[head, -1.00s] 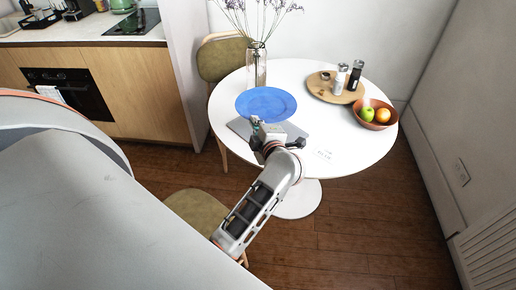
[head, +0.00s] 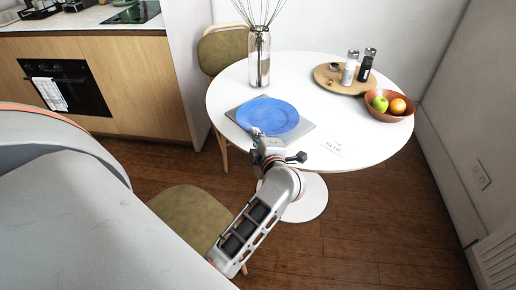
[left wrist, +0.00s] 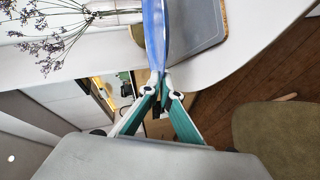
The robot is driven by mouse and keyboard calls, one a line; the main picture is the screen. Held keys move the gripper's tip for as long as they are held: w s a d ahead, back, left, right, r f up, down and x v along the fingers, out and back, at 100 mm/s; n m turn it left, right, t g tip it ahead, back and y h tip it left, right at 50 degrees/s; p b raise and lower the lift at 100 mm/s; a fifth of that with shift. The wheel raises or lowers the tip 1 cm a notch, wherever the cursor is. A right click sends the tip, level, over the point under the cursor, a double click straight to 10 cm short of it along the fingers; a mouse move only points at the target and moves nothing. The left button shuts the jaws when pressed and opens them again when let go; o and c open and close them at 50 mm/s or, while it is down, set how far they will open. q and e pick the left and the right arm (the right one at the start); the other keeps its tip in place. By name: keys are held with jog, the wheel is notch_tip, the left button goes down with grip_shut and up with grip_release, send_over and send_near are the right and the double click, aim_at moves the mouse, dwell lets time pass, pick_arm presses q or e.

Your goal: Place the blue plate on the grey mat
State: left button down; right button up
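The blue plate (head: 268,113) is over the grey mat (head: 302,131) on the near left of the round white table. It covers most of the mat; grey shows along the front, right and left. My left gripper (head: 262,140) is at the plate's near rim. In the left wrist view the fingers (left wrist: 164,84) are closed on the rim of the plate (left wrist: 155,35), seen edge-on, with the mat (left wrist: 196,22) close beside it. I cannot tell whether the plate touches the mat. My right gripper is not in view.
A glass vase (head: 259,58) with stems stands behind the plate. A round wooden board (head: 332,82) with two shakers and a bowl (head: 392,114) of fruit are at the back right. Printed lettering (head: 332,148) lies right of the mat. A chair (head: 192,215) is below the table's front.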

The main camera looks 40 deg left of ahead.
pick_arm(q)
jog(key=shift+f+b, duration=0.35)
notch_tip(320, 180, down, 3)
jog(key=b, duration=0.2)
jog(key=shift+f+b, duration=0.2)
jog(key=shift+b, duration=0.2)
jog(key=shift+f, duration=0.25)
jog(key=shift+r, duration=0.35)
jog(key=shift+f, duration=0.15)
jog(key=c, duration=2.6)
grip_release()
jog(key=shift+f, duration=0.1)
jog(key=shift+o, duration=0.2)
